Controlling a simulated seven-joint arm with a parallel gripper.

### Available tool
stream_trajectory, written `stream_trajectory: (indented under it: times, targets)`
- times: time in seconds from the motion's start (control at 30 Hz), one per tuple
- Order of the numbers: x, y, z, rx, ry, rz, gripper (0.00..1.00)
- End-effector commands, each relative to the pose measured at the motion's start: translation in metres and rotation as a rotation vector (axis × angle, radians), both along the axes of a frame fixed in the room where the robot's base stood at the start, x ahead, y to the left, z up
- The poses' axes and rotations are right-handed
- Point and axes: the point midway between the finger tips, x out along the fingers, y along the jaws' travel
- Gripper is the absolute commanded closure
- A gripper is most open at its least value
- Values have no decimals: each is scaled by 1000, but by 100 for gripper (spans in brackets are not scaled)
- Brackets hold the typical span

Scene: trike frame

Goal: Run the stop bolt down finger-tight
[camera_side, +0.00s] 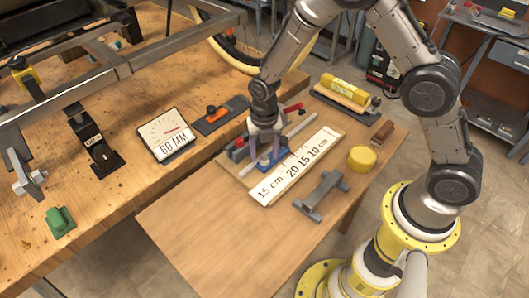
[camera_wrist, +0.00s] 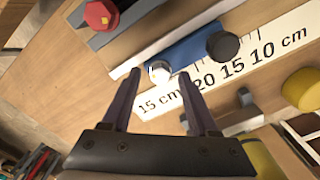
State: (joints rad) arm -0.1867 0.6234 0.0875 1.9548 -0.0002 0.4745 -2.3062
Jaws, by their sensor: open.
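A blue stop block (camera_wrist: 195,50) sits on a rail beside the white ruler strip (camera_wrist: 250,52). A small silver-white round head (camera_wrist: 159,71), which looks like the stop bolt, shows at the block's end. A black knob (camera_wrist: 222,45) stands on the block. My gripper (camera_wrist: 159,79) is open, and the silver head appears between its fingertips with a gap on each side. I cannot tell whether the tips reach down to its height. In the side view my gripper (camera_side: 264,150) points down over the blue block (camera_side: 274,160) and hides the bolt.
A red knob (camera_wrist: 100,14) stands at the fixture's other end. A dial card (camera_side: 168,135) stands on the workbench. The small table's front is clear.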

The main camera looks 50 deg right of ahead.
Motion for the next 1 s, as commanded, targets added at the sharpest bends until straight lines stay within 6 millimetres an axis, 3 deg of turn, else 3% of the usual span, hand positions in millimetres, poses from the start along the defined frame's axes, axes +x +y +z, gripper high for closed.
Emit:
stream_trajectory:
  times: [0.33,0.67,1.0]
  targets:
    - [0,0,-4,0,0,0,40]
    - [0,0,-4,0,0,0,98]
    - [0,0,-4,0,-1,-10,100]
